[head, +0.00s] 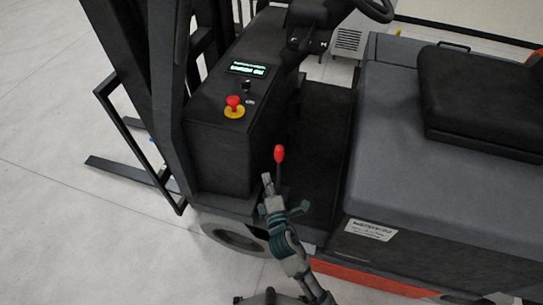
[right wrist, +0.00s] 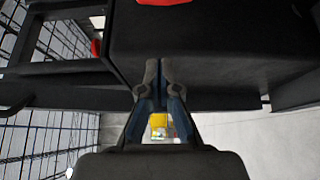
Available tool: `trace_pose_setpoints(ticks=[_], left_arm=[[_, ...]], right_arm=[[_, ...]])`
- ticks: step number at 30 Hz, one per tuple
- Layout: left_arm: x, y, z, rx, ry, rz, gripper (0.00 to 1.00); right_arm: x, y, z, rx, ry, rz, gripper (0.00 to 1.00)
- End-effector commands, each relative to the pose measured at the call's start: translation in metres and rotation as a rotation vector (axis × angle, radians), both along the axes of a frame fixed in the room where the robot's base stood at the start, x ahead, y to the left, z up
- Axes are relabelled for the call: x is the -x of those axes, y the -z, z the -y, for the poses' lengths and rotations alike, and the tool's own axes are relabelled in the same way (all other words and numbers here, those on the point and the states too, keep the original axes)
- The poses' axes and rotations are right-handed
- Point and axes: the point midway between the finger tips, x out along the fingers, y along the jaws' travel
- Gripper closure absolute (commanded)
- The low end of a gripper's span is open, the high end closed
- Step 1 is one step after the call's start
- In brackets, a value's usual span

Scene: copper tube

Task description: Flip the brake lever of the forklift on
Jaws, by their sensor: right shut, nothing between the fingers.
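The forklift's brake lever (head: 279,154) has a red knob on a thin dark stem. It stands nearly upright at the near edge of the footwell, and its base is hidden behind my gripper. My right gripper (head: 267,181) reaches up from the bottom of the head view, with its fingertips just left of the stem and below the knob. Whether it touches the stem I cannot tell. In the right wrist view the fingers of my right gripper (right wrist: 158,78) are together and empty. A red patch (right wrist: 163,2) is cut off at that view's top edge; I cannot tell whether it is the knob. My left gripper is out of view.
The dark control console (head: 218,155) with a red and yellow emergency button (head: 234,107) stands left of the lever. The steering wheel (head: 374,8) is above. The grey seat base (head: 395,135) and black seat (head: 487,100) are right.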

Motion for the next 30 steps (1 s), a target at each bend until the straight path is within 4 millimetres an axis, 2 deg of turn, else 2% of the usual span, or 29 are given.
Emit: trace_pose_setpoints(ticks=[8, 13, 17, 27, 30], left_arm=[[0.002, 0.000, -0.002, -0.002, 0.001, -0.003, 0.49], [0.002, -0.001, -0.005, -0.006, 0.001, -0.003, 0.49], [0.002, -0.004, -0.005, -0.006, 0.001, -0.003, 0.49], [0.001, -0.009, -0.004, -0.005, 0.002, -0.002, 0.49], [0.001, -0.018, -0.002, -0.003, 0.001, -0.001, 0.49]], right_arm=[[0.000, 0.000, 0.000, -0.001, 0.000, -0.001, 1.00], [-0.010, 0.000, -0.001, -0.002, 0.000, -0.001, 1.00], [-0.032, -0.001, -0.005, -0.002, 0.001, 0.000, 1.00], [-0.101, 0.000, -0.023, -0.002, 0.000, -0.003, 1.00], [-0.096, -0.001, -0.002, 0.002, 0.001, -0.003, 1.00]])
